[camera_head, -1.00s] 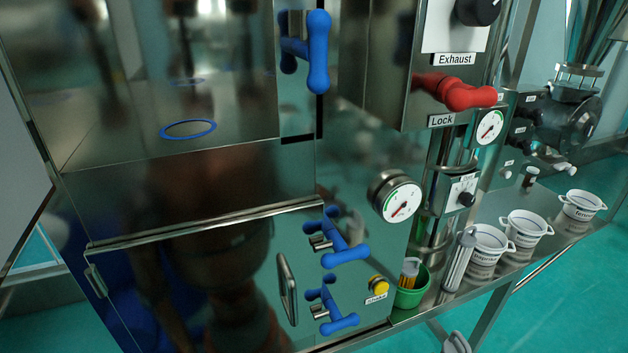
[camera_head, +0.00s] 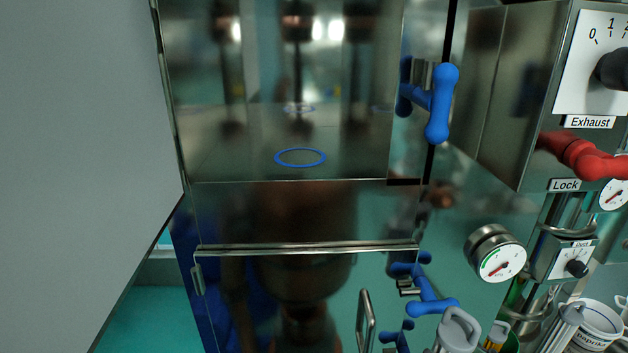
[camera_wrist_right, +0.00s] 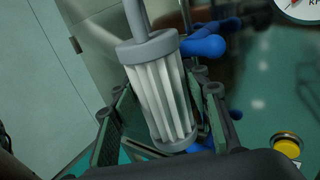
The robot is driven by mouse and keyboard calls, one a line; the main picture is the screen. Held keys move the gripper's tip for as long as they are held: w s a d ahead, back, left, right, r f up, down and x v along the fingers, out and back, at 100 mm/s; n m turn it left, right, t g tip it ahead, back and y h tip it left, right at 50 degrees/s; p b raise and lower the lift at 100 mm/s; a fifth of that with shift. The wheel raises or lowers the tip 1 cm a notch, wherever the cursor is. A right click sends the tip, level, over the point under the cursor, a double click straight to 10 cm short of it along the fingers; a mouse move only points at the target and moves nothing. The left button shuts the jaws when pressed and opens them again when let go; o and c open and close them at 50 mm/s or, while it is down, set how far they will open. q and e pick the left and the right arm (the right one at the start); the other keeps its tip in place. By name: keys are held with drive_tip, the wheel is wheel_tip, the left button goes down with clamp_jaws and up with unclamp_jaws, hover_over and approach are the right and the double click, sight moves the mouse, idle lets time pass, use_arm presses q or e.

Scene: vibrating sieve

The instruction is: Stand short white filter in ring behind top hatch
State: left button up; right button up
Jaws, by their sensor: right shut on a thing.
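The short white filter (camera_wrist_right: 160,96) has pleated sides, grey end caps and a grey rod on its top cap. In the right wrist view it stands slightly tilted between the fingers of my right gripper (camera_wrist_right: 166,122), which is shut on it. In the head view a grey looped piece (camera_head: 459,328) at the bottom edge looks like the filter's top; the rest is out of frame. The blue ring (camera_head: 300,157) lies on the floor of the upper steel chamber, empty. The top hatch (camera_head: 80,150) appears to be the large grey panel swung open at left. My left gripper is not in view.
A blue latch handle (camera_head: 440,100) sticks out right of the chamber opening. The lower door (camera_head: 300,290) is shut, with a blue latch (camera_head: 425,295) beside it. A gauge (camera_head: 500,262), the red lock handle (camera_head: 585,155) and a paprika pot (camera_head: 598,325) are at right.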

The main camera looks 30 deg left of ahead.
drive_tip(key=s+a+r+n+g+p, duration=0.3)
drive_tip(key=s+a+r+n+g, duration=0.5)
drive_tip(key=s+a+r+g, duration=0.75)
drive_tip(key=s+a+t+y+p, duration=0.15)
drive_tip(key=s+a+t, duration=0.3)
drive_tip(key=a, duration=0.75)
drive_tip(key=w+a+r+m+t+p, duration=0.2)
drive_tip(key=w+r+m+t, duration=0.4)
drive_tip(key=w+r+t, duration=0.25)
drive_tip(key=w+d+r+m+t+h, duration=0.2)
drive_tip(key=d+r+t, duration=0.1)
drive_tip(key=r, duration=0.5)
drive_tip(key=w+d+r+m+t+h, duration=0.1)
drive_tip(key=w+d+r+m+t, duration=0.15)
drive_tip(key=r, duration=0.55)
drive_tip(key=w+a+p, duration=0.1)
drive_tip(key=w+a, duration=0.4)
drive_tip(key=w, duration=0.3)
drive_tip(key=w+a+p, duration=0.2)
drive_tip(key=w+a, duration=0.3)
drive_tip(key=w, duration=0.3)
drive_tip(key=f, duration=0.4)
drive_tip(key=f+p, duration=0.1)
drive_tip(key=f, duration=0.1)
drive_tip(key=shift+s+d+f, duration=0.1)
drive_tip(key=shift+d+f, duration=0.15)
drive_tip(key=shift+w+f+p, duration=0.25)
drive_tip(key=shift+f+p, duration=0.05)
drive_tip(key=shift+p, duration=0.05)
drive_tip(key=shift+s, duration=0.15)
